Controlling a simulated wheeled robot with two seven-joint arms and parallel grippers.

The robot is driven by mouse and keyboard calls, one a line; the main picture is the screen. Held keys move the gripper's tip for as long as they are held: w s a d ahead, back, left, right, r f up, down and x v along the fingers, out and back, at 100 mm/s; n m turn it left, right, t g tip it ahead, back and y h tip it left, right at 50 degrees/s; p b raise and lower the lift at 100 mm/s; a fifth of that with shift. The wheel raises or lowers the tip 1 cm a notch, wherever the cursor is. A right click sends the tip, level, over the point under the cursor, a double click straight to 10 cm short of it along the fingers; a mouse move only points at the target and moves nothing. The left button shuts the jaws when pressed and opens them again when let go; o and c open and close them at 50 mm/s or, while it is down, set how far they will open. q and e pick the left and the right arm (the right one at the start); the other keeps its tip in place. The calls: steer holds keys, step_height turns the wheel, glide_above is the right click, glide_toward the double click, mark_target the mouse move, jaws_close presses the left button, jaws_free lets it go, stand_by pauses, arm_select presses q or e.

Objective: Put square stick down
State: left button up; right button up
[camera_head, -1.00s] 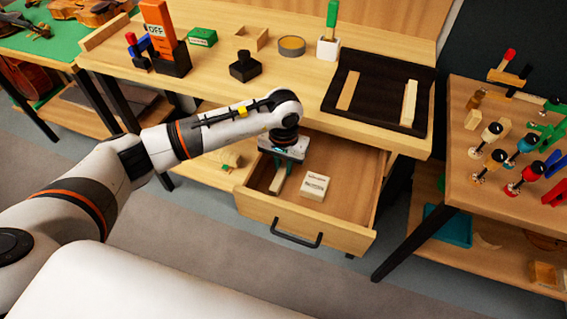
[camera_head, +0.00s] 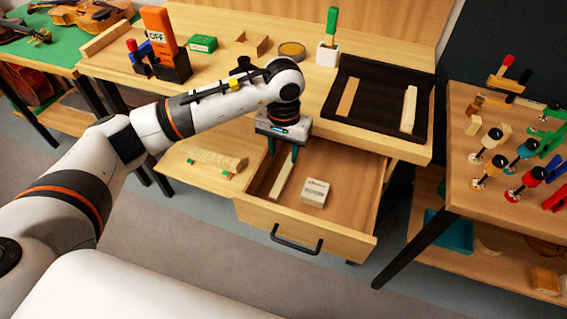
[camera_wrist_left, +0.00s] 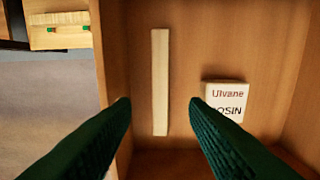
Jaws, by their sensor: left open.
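A pale square stick (camera_head: 281,180) lies flat in the open drawer (camera_head: 340,185), near its left side. It also shows in the left wrist view (camera_wrist_left: 160,82), lengthwise between and beyond the fingertips. My left gripper (camera_head: 283,150) is open and empty above the drawer, pointing down, apart from the stick. Its two dark green fingers show in the left wrist view (camera_wrist_left: 160,105), spread on either side of the stick's near end. My right gripper is not in view.
A rosin box (camera_head: 315,192) lies in the drawer right of the stick. The drawer front has a dark handle (camera_head: 297,240). A black tray (camera_head: 378,95) with two wooden strips sits on the bench top above. The drawer's right part is clear.

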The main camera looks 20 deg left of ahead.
arm_select(q)
step_height(320, 180, up, 4)
steer(key=shift+r, duration=0.1)
